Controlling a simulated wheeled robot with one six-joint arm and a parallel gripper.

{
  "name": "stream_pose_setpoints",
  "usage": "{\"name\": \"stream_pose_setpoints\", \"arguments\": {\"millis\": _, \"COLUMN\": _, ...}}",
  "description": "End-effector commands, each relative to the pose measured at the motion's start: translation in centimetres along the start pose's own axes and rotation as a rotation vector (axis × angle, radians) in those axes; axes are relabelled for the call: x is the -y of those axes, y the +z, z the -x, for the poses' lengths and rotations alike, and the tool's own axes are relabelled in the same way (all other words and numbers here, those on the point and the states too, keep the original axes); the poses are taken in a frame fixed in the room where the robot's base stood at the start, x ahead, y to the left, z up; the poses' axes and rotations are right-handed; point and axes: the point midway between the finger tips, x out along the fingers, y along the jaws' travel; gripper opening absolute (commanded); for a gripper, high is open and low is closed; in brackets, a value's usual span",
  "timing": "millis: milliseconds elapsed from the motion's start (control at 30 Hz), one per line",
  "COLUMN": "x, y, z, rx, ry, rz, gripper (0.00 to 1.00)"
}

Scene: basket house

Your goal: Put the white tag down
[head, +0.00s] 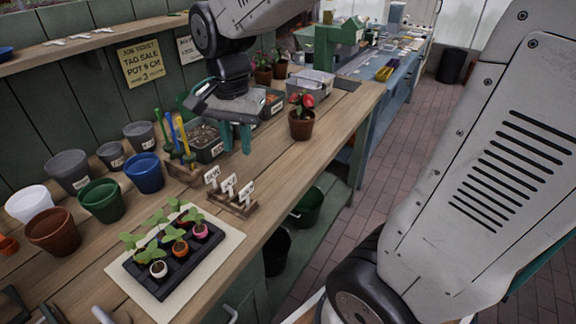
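Several white tags with dark marks stand upright in a small wooden rack (232,207) near the front edge of the bench; one is the leftmost white tag (211,177). My gripper (237,150) points down above the bench, behind the rack and apart from it. Its two teal fingers show a gap between them, and I see no tag in it. Flat white tags (80,37) also lie on the wall shelf at upper left. I cannot tell which is the tag named in the task.
A seedling tray (130,262) lies on a pale mat at the front. Empty pots, including a blue pot (145,173), stand at left. Pens stand left of my gripper. A potted red flower (301,122) stands right of it.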

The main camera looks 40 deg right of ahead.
Motion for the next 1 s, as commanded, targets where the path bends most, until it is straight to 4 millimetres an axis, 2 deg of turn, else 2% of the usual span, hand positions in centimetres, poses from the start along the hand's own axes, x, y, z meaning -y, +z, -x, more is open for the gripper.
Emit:
{"name": "stream_pose_setpoints", "arguments": {"millis": 33, "x": -2.1, "y": 0.9, "z": 1.2, "rx": -0.013, "ry": -0.017, "rz": 0.101, "gripper": 0.25}}
{"name": "stream_pose_setpoints", "arguments": {"millis": 200, "x": -8.4, "y": 4.3, "z": 2.9, "rx": -0.043, "ry": -0.037, "rz": 0.492, "gripper": 0.25}}
{"name": "stream_pose_setpoints", "arguments": {"millis": 300, "x": -11.2, "y": 5.9, "z": 3.0, "rx": -0.06, "ry": -0.041, "rz": 0.684, "gripper": 0.25}}
{"name": "stream_pose_setpoints", "arguments": {"millis": 400, "x": -13.2, "y": 7.1, "z": 2.9, "rx": -0.074, "ry": -0.042, "rz": 0.827, "gripper": 0.25}}
{"name": "stream_pose_setpoints", "arguments": {"millis": 500, "x": -14.3, "y": 7.7, "z": 2.7, "rx": -0.082, "ry": -0.042, "rz": 0.912, "gripper": 0.25}}
{"name": "stream_pose_setpoints", "arguments": {"millis": 600, "x": -14.4, "y": 8.5, "z": 2.6, "rx": -0.083, "ry": -0.04, "rz": 0.948, "gripper": 0.25}}
{"name": "stream_pose_setpoints", "arguments": {"millis": 900, "x": -14.4, "y": 8.5, "z": 2.6, "rx": -0.083, "ry": -0.04, "rz": 0.952, "gripper": 0.25}}
{"name": "stream_pose_setpoints", "arguments": {"millis": 1000, "x": -14.3, "y": 8.6, "z": 2.6, "rx": -0.083, "ry": -0.04, "rz": 0.956, "gripper": 0.3}}
